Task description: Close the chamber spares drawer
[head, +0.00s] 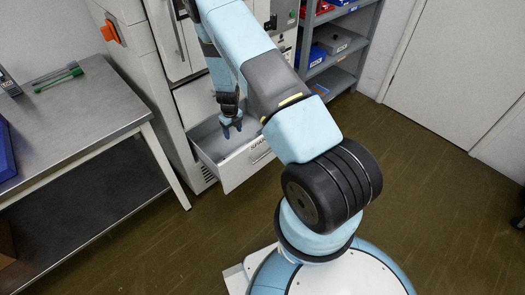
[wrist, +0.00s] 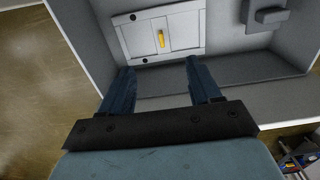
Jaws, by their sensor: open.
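The chamber spares drawer (head: 243,168) stands pulled out at the bottom of the pale cabinet, with part of a dark label on its front and a handle partly behind my arm. My gripper (head: 232,131) points down over the open drawer, close behind its front panel. In the wrist view my gripper (wrist: 163,78) is open, with two dark blue fingers apart and nothing between them. The drawer's grey inside (wrist: 265,80) shows beyond the fingers. Whether the fingers touch the drawer cannot be told.
In the wrist view a white panel-like item (wrist: 185,35) with a yellow piece lies in the drawer, near a grey block (wrist: 268,17). A metal table (head: 95,105) stands left of the cabinet, a shelf (head: 335,60) with bins right. Floor in front is clear.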

